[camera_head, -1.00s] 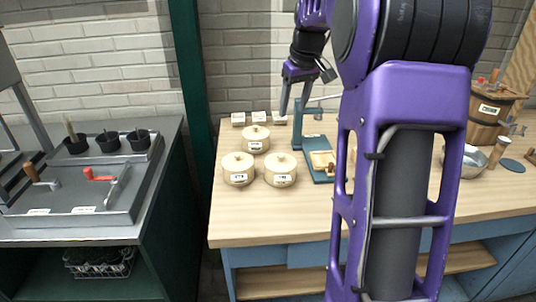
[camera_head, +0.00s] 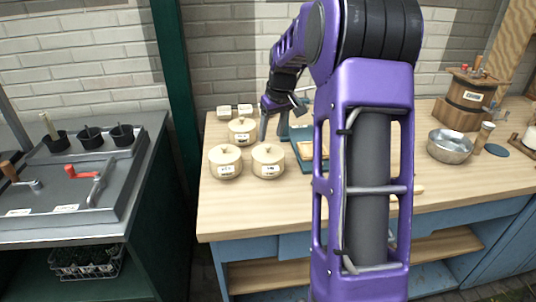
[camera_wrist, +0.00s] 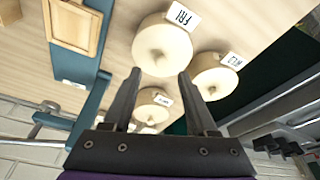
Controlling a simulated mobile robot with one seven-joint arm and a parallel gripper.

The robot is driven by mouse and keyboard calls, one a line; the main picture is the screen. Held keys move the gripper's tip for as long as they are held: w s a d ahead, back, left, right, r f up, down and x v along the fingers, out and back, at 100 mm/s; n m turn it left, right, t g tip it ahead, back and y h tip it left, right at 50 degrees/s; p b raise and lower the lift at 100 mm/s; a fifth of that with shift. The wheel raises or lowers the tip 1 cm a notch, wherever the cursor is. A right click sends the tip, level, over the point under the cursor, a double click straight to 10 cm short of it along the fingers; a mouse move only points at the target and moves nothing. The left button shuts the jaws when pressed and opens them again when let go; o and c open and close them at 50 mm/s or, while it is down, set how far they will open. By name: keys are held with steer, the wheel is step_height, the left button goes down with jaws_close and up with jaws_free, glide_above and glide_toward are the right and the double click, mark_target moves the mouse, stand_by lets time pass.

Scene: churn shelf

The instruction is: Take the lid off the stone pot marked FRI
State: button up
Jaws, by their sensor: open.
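The stone pot marked FRI (camera_wrist: 150,42) is cream-coloured and round, with a white label and its lid (camera_wrist: 165,50) on. In the head view I take it to be the front right pot (camera_head: 268,168) of three, beside the teal stand; its label is too small to read there. My gripper (camera_wrist: 160,73) is open and empty. Its fingers point toward the FRI pot in the wrist view, with the lid showing beyond and between the tips. In the head view my gripper (camera_head: 273,136) hangs above the bench, just behind that pot, apart from it.
Another lidded pot (camera_head: 225,168) stands left of it and a third (camera_head: 242,137) behind. The teal stand (camera_head: 302,158) with a wooden frame is close on the right. A metal bowl (camera_head: 450,150) is farther right. The front bench strip is clear.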

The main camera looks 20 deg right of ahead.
mark_target(268, 145)
steer(key=x, duration=0.4)
steer(key=shift+a+f+b, duration=0.15)
steer(key=shift+f+b, duration=0.15)
steer(key=shift+f, duration=0.1)
jaws_close()
